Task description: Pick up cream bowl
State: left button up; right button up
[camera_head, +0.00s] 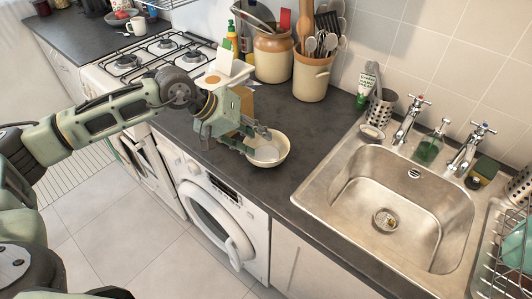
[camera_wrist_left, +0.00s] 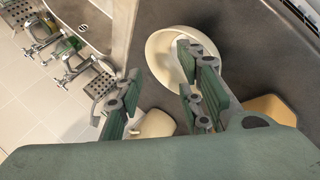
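The cream bowl (camera_head: 282,159) stands upright on the dark counter, above the front of the washing machine and left of the sink. In the left wrist view the bowl (camera_wrist_left: 157,64) shows at the top centre, partly covered by one finger. My left gripper (camera_head: 259,143) is open at the bowl's left side in the head view. In the left wrist view its fingers are well apart. One finger overlaps the inside of the bowl and the other is outside its rim. I cannot tell whether either finger touches the bowl. My right gripper is not in view.
A steel sink (camera_head: 345,190) with taps lies to the right. Two crocks (camera_head: 310,80) (camera_head: 272,60) with utensils stand behind the bowl. A brown object is partly hidden behind my left gripper. The gas hob (camera_head: 160,55) is at the left. The counter between bowl and sink is clear.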

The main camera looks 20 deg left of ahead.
pick_arm(q)
jog(key=m+y, duration=0.1)
jog(key=y, duration=0.1)
send_near(245, 141)
jog(key=d+f, duration=0.1)
jog(key=d, duration=0.1)
jog(key=p+x, duration=0.1)
jog(key=x, duration=0.1)
jog(key=p+x, duration=0.1)
jog(key=x, duration=0.1)
jog(key=a+p+x, duration=0.1)
jog(key=x, duration=0.2)
jog(key=shift+w+f+p, duration=0.15)
jog(key=shift+w+p, duration=0.1)
jog(key=shift+p, duration=0.15)
jog(key=shift+w+d+f, duration=0.1)
jog(key=shift+w+f, duration=0.05)
jog(key=shift+f, duration=0.2)
jog(key=shift+c, duration=0.3)
jog(key=shift+c, duration=0.9)
grip_shut()
